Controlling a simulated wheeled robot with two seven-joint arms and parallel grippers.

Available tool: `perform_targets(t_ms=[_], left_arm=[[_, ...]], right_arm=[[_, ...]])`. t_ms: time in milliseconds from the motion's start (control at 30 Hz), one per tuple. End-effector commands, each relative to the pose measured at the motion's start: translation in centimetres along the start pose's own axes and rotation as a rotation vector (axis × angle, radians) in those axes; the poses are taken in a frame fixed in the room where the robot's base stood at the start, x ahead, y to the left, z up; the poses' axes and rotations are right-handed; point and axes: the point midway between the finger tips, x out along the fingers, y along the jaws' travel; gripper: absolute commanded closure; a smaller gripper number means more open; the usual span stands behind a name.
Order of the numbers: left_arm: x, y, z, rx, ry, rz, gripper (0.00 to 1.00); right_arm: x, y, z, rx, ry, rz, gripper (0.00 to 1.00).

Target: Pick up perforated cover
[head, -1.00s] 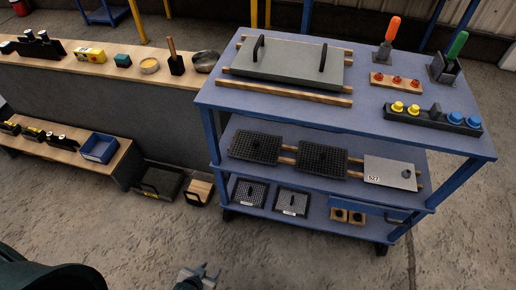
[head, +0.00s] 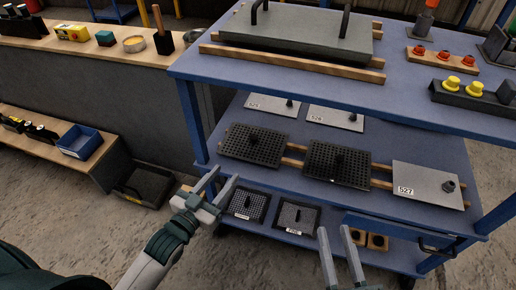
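Two dark perforated covers lie on the cart's middle shelf, a left one (head: 252,145) and a right one (head: 337,166), each with a knob at its centre and resting on wooden strips. Two smaller perforated panels, left (head: 246,203) and right (head: 296,216), with white labels lie on the bottom shelf. My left gripper (head: 220,187) is open and empty, in front of the cart's left side, below the left cover in the picture. My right gripper (head: 335,236) is open and empty at the bottom, in front of the lower shelf. Neither visibly touches a cover.
Plain grey plates, one labelled 527 (head: 426,184), share the middle shelf. The blue cart top (head: 330,90) overhangs it and holds a large handled grey lid (head: 300,35). A blue corner post (head: 190,120) stands near my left gripper. A blue bin (head: 80,143) is at left.

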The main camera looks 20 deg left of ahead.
Motion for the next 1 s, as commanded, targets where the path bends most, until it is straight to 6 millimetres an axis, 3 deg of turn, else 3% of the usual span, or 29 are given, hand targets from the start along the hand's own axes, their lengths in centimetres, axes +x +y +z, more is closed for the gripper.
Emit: perform_targets(t_ms=[167,567,767,1000], left_arm=[[-0.2,0.2,-1.0,0.0,0.027,0.007,0.6],[0.3,0.2,-0.9,0.001,0.026,0.006,0.6],[2.3,0.1,-1.0,0.001,0.028,0.006,0.6],[6.1,0.2,-1.0,0.001,0.028,0.006,0.6]], right_arm=[[-0.3,-0.1,-1.4,0.004,0.037,-0.003,0.69],[-0.2,-0.2,-1.5,0.003,0.045,-0.003,0.69],[-0.4,-0.5,-2.4,0.001,0.102,-0.009,0.69],[-1.0,-1.2,-4.5,-0.003,0.223,-0.02,0.69]])
